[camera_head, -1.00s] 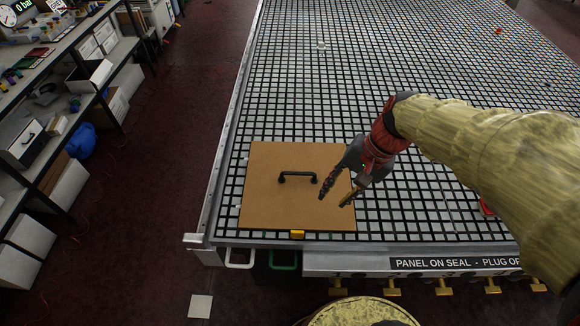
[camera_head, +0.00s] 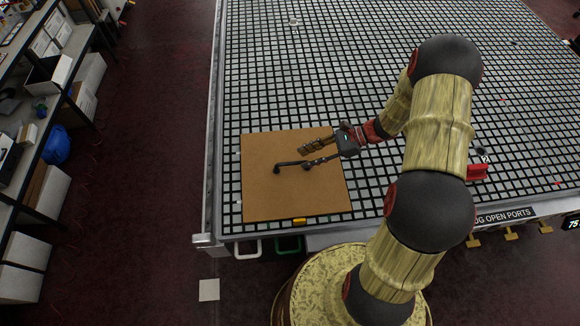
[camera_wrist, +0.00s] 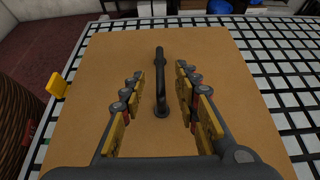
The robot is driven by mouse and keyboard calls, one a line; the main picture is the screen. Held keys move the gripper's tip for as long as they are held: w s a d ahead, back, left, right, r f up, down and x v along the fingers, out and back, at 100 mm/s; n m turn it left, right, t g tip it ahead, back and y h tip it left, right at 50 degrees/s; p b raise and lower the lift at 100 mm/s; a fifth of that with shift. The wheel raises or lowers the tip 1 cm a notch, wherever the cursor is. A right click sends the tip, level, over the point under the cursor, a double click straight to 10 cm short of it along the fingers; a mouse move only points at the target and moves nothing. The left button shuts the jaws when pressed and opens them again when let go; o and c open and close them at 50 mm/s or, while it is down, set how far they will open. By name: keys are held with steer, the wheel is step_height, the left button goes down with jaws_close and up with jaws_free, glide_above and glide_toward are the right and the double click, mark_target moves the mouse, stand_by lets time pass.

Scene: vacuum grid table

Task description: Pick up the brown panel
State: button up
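The brown panel (camera_head: 270,195) lies flat on the near left corner of the grid table. A black bar handle (camera_wrist: 160,80) stands on its top; it also shows in the head view (camera_head: 290,164). My gripper (camera_head: 302,156) is over the panel at the handle's right part, pointing left. In the wrist view my gripper (camera_wrist: 160,85) is open. Its two fingers lie on either side of the handle, with a gap visible on both sides. The exact height of the fingertips above the panel is hard to tell.
The grid table (camera_head: 330,60) is mostly clear behind the panel. A yellow block (camera_head: 300,221) sits at the panel's near edge. A red object (camera_head: 477,172) lies on the table to the right. Shelves (camera_head: 60,90) with boxes stand at the left, across an open floor strip.

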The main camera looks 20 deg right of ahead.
mark_target(292, 163)
steer(key=b+x, duration=0.1)
steer(key=x, duration=0.5)
steer(key=shift+a+f, duration=0.2)
steer(key=shift+f, duration=0.1)
steer(key=shift+c, duration=0.8)
jaws_close()
steer(key=shift+w, duration=0.1)
